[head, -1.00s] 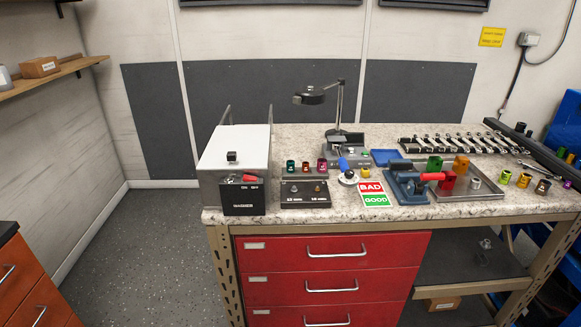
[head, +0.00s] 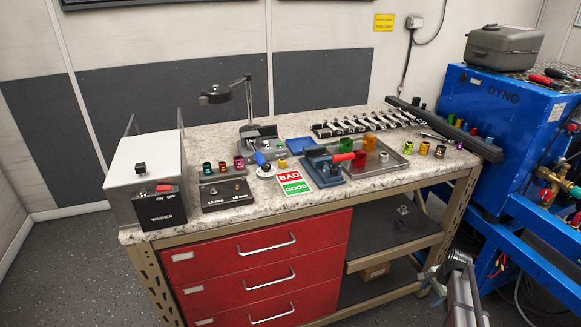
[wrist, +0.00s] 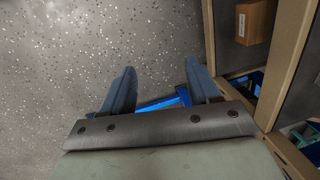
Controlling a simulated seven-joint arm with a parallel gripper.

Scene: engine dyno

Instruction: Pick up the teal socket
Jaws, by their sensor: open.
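I cannot single out the teal socket for sure. A green to teal socket (head: 207,168) stands at the left end of a small rack at the back left of the bench, beside two reddish ones. My gripper (wrist: 160,85) is open and empty in the wrist view, pointing down over the speckled floor. In the head view my arm shows at the bottom right, in front of the bench and below its top, far from the sockets.
The bench (head: 215,212) also carries a washer box (head: 147,180), a BAD/GOOD card (head: 288,182), a blue vise (head: 322,165), a tray (head: 385,166) and wrenches (head: 350,124). A blue dyno (head: 503,105) stands right of it. In the wrist view a bench leg (wrist: 288,70) is close right of my gripper.

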